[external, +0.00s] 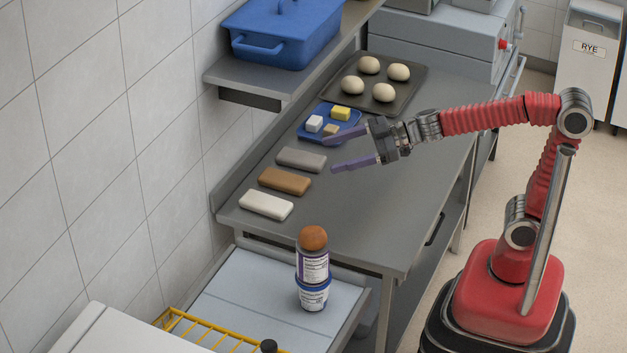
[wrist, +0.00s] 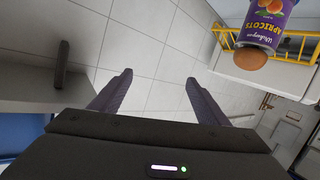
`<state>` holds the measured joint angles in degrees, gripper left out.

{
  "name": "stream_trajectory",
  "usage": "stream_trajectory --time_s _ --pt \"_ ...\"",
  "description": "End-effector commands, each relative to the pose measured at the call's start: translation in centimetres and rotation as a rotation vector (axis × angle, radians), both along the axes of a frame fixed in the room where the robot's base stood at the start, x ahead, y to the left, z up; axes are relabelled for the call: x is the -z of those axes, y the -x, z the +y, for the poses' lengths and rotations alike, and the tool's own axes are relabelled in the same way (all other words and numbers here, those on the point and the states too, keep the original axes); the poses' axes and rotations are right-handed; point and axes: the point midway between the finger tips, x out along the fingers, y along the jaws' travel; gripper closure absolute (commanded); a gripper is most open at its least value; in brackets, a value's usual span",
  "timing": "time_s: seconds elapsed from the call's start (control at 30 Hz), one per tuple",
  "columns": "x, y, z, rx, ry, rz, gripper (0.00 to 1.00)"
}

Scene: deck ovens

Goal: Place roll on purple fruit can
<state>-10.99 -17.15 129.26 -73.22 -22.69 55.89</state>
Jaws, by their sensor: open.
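A brown round roll (external: 313,238) sits on top of an upright can with a white and purple label (external: 313,266). That can stands on a second, blue and white can (external: 313,294) on the pale worktop at the front. In the wrist view, which appears upside down, the purple apricot can (wrist: 268,25) is at the upper right with the roll (wrist: 250,58) against its end. My gripper (external: 330,154) is open and empty above the grey counter, behind and apart from the stack. Its spread fingers also show in the wrist view (wrist: 158,78).
Grey, brown and white blocks (external: 285,181) lie in a row on the counter. A blue tray (external: 309,135) with small pieces and a dark tray (external: 421,82) with several dough balls stand farther back. A yellow rack (external: 205,332) is near the stack. A wall and shelf (external: 300,75) border the left.

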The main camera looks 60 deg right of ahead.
Motion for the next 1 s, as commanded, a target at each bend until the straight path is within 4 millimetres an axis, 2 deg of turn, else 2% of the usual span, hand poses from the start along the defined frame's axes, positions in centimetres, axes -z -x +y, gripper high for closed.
stream_trajectory --time_s 0.03,0.13,0.27,0.4,0.5,0.6,0.7,0.9,1.0 --pt "-0.4 -0.2 -2.2 0.079 0.004 -0.010 0.31" --pt "-0.5 -0.2 -6.6 0.236 0.022 -0.004 0.31" --pt "0.5 1.0 -12.1 0.422 0.050 0.049 0.31" --pt "2.7 3.8 -17.0 0.585 0.078 0.156 0.31" --pt "4.9 6.5 -19.6 0.671 0.097 0.261 0.31" --pt "7.4 9.8 -21.3 0.728 0.109 0.382 0.31" --pt "9.9 13.4 -21.9 0.752 0.115 0.517 0.31" --pt "13.9 20.2 -20.5 0.707 0.109 0.762 0.31" --pt "14.8 22.0 -19.7 0.675 0.104 0.827 0.31"
